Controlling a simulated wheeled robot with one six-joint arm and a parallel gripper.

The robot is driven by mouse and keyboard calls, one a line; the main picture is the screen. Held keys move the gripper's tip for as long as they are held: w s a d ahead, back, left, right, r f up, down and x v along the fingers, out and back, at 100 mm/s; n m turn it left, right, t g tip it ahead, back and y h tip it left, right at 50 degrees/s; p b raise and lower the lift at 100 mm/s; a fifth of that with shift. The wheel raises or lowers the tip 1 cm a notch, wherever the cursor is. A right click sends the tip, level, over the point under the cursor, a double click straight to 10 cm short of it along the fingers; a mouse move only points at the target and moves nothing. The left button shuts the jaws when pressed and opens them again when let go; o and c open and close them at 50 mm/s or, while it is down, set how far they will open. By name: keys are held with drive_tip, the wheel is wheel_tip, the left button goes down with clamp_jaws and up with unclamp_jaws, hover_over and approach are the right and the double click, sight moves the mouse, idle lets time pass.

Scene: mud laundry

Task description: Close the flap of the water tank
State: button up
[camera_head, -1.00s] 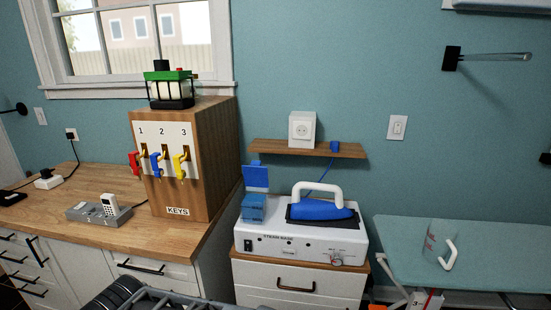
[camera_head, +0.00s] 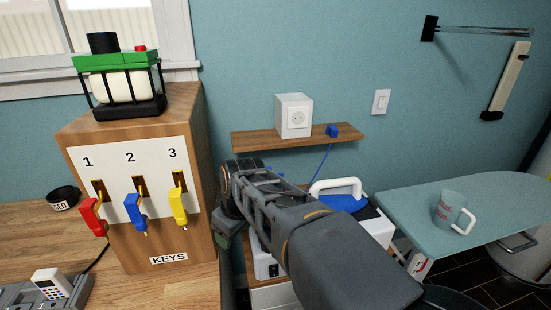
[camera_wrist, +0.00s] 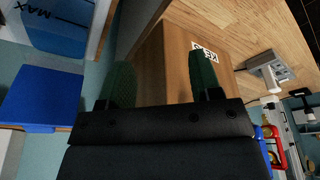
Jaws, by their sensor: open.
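The water tank (camera_wrist: 48,32) shows at the top left of the wrist view as a clear blue box marked MAX. Its flap (camera_wrist: 40,98) is a flat blue panel beside it in that view and stands open. My gripper (camera_wrist: 162,82) is open, with two dark green fingers spread and nothing between them. Both tank and flap lie to the left of the fingers in the wrist view, apart from them. In the head view my arm reaches across the steam base (camera_head: 383,222) and hides most of the tank and my fingers.
The wooden key cabinet (camera_head: 190,240) stands close by my gripper on the left. A blue iron (camera_head: 343,203) rests on the steam base. A shelf (camera_head: 350,138) with a socket box (camera_head: 293,117) is above.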

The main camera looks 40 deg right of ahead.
drive_tip(key=w+d+r+n+t+y+p, duration=0.1)
drive_tip(key=w+d+r+n+p, duration=0.3)
drive_tip(key=d+r, duration=0.55)
drive_tip(key=w+d+r+n+y+p, duration=0.1)
drive_tip(key=w+d+r+n+p, duration=0.15)
drive_tip(key=d+r+n, duration=0.7)
drive_tip(key=w+f+m, duration=0.1)
drive_tip(key=f, duration=0.3)
drive_tip(key=w+a+f+m, duration=0.1)
drive_tip(key=w+f, duration=0.1)
drive_tip(key=f, duration=0.3)
drive_tip(key=w+f+m+p, duration=0.1)
drive_tip(key=f, duration=0.4)
drive_tip(key=shift+w+a+f+m, duration=0.15)
drive_tip(key=shift+w+f+m, duration=0.1)
drive_tip(key=shift+w+m, duration=0.1)
clamp_jaws()
drive_tip(key=shift+s+b, duration=0.15)
drive_tip(key=shift+b, duration=0.35)
